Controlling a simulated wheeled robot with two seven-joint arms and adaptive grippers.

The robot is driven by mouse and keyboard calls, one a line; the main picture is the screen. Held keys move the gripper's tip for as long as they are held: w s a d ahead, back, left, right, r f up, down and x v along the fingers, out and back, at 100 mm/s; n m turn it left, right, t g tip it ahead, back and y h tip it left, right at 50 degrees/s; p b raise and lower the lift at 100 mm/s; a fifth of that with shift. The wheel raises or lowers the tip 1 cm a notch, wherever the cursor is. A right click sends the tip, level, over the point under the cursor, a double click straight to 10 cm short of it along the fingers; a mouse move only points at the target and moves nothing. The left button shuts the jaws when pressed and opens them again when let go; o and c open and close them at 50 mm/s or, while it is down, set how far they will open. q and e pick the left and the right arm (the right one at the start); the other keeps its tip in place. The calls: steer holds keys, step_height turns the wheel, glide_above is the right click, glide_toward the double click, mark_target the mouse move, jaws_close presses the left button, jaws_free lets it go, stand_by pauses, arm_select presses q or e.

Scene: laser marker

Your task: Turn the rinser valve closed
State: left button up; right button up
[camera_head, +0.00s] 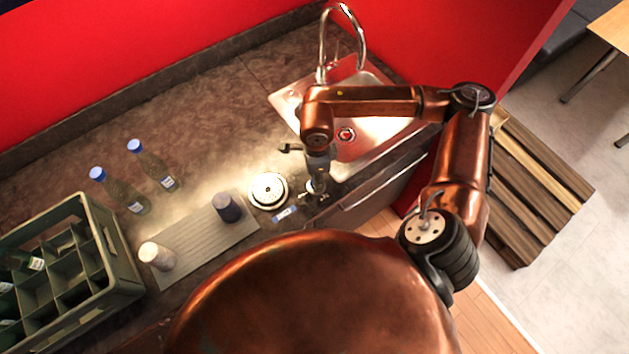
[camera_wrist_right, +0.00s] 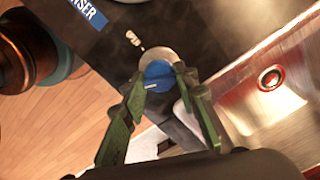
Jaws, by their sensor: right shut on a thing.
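The rinser valve is a round blue knob (camera_wrist_right: 156,76) with a grey collar and a white line pointing toward the lower left. My right gripper (camera_wrist_right: 158,72) has its two green fingers closed on the knob from either side. In the head view my right gripper (camera_head: 314,196) reaches down to the counter's front edge, and the knob is hidden there. The round metal rinser (camera_head: 268,190) stands just left of it. A blue RINSER label (camera_head: 285,214) lies in front; it also shows in the wrist view (camera_wrist_right: 88,12). My left gripper is not in view.
A steel sink (camera_head: 375,150) with a tall curved tap (camera_head: 324,45) lies to the right and behind. A ribbed grey mat (camera_head: 195,240) with a dark cup (camera_head: 227,207) and a pale cup (camera_head: 157,256), two bottles (camera_head: 158,170) (camera_head: 125,194) and a green crate (camera_head: 122,255) are to the left.

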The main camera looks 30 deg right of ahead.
steer(key=n+b, duration=0.3)
steer(key=shift+f, duration=0.15)
steer(key=shift+n+b, duration=0.85)
steer(key=shift+n, duration=0.25)
steer(key=shift+r, duration=0.2)
steer(key=o, duration=1.2)
steer(key=shift+c, duration=0.2)
step_height(320, 180, up, 12)
